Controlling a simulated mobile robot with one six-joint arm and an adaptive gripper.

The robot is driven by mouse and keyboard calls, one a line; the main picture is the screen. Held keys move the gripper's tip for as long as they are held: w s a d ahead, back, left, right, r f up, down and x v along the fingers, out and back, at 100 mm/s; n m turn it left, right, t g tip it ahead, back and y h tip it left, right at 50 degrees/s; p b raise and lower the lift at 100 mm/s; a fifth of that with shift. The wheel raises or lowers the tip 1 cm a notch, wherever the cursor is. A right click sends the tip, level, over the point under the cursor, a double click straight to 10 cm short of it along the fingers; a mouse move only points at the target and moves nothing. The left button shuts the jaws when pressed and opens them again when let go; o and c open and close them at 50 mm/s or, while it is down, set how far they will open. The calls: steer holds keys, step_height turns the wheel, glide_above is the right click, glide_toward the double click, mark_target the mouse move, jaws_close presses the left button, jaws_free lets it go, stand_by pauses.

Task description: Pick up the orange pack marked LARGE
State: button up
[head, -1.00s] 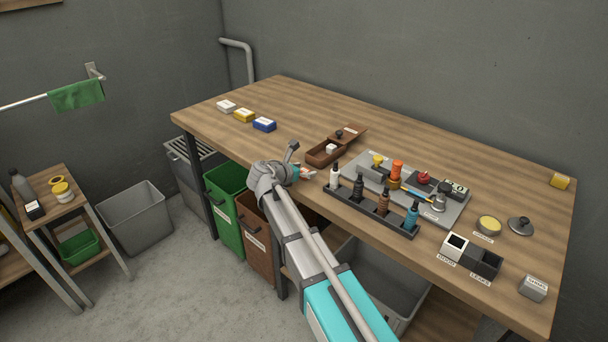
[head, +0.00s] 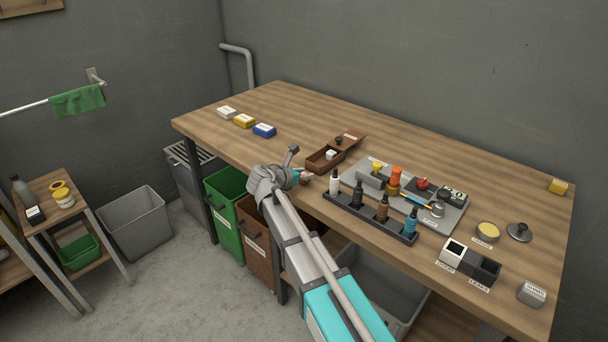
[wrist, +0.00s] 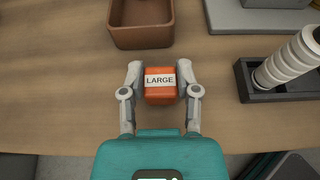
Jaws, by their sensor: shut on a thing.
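The orange pack (wrist: 160,97) has a white label reading LARGE and sits between my fingers in the wrist view. My gripper (wrist: 161,82) is shut on it, one grey finger against its left side and one against its right. Whether the pack touches the tabletop is hard to tell. In the head view my gripper (head: 304,177) is at the near edge of the bench, and my wrist hides most of it and the pack.
An open brown box (wrist: 140,33) lies just beyond the pack on the wooden bench (head: 400,130). To its right are a black bottle rack (head: 370,216) and a grey tray (head: 450,215). White, yellow and blue packs (head: 264,130) lie at the left, with clear wood between.

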steer(key=shift+r+p, duration=0.65)
steer(key=shift+r, duration=0.3)
steer(key=s+d+r+p, duration=0.3)
steer(key=s+r+p, duration=0.7)
steer(key=s, duration=0.3)
steer(key=shift+s+d, duration=0.25)
steer(key=shift+d, duration=0.15)
steer(key=shift+s, duration=0.1)
